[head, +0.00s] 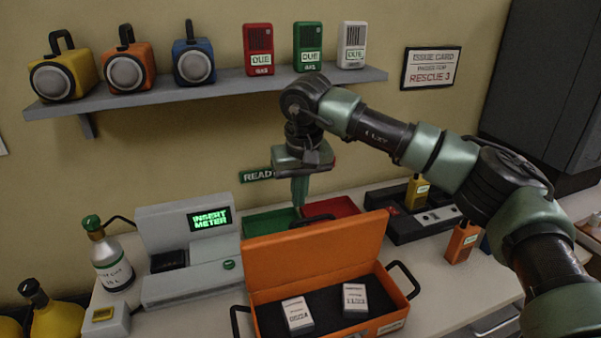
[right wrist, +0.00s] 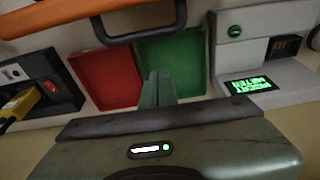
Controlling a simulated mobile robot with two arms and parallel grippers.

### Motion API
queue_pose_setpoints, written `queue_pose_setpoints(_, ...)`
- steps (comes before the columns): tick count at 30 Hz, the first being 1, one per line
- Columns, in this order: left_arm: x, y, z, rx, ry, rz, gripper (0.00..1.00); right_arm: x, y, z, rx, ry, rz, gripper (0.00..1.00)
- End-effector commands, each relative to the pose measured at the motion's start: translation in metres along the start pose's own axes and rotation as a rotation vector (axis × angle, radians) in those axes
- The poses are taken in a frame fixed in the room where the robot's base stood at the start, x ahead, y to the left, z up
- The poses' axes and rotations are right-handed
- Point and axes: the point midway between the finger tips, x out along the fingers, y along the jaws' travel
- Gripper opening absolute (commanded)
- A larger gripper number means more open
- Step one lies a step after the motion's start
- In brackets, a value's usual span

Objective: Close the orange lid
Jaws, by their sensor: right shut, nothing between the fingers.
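The orange case (head: 378,328) stands open on the counter, with its orange lid (head: 315,252) raised at the back. Two white labelled meters, (head: 298,314) and (head: 355,297), lie on the dark lining inside. My right gripper (head: 299,208) is shut and empty, pointing down just behind the lid's top edge. In the right wrist view its fingers (right wrist: 157,85) are together, close to the lid's black handle (right wrist: 140,38); I cannot tell whether they touch it. A strip of the lid (right wrist: 40,18) shows there at top left. My left gripper is not in view.
Green (head: 262,224) and red (head: 335,206) trays lie behind the lid. The grey meter station (head: 185,250) is left, beside a bottle (head: 108,258). A black charger (head: 430,222) and an orange radio (head: 462,242) are right. A shelf (head: 210,92) holds lamps and gas meters.

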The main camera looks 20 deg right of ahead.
Motion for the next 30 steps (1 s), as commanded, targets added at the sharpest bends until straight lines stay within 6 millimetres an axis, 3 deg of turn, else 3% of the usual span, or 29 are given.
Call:
queue_pose_setpoints(1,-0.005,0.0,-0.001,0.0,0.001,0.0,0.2,0.009,0.0,0.001,0.0,-0.005,0.001,0.0)
queue_pose_setpoints(12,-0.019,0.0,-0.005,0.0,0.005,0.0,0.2,-0.003,0.001,0.036,-0.001,0.0,0.0,0.0)
queue_pose_setpoints(30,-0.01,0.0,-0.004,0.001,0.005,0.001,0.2,-0.002,0.0,0.032,0.0,0.032,-0.001,0.0)
